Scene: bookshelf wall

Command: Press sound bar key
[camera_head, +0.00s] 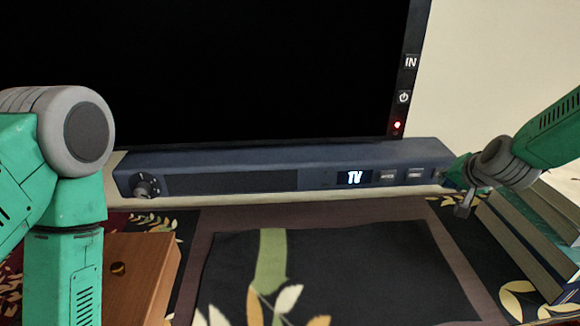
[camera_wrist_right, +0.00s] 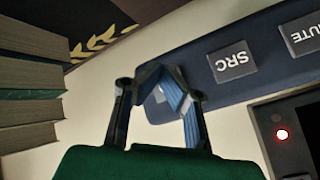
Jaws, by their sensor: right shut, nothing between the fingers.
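A dark blue sound bar (camera_head: 235,182) lies below the black TV screen. It has a knob (camera_head: 145,186) at the left, a lit "TV" display (camera_head: 354,178) and two grey keys right of it. In the right wrist view, the sound bar (camera_wrist_right: 208,86) shows its SRC key (camera_wrist_right: 232,63) and MUTE key (camera_wrist_right: 303,34). My right gripper (camera_head: 446,178) is shut and empty at the bar's right end, beyond the SRC key. Its fingers (camera_wrist_right: 162,76) partly hide a pale patch on the bar; I cannot tell whether they touch it. My left gripper is out of view.
The TV (camera_head: 250,70) stands behind the bar, with a red light on its right frame. A wooden box (camera_head: 145,265) sits at the lower left beside my left arm. A dark mat (camera_head: 350,270) lies in front.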

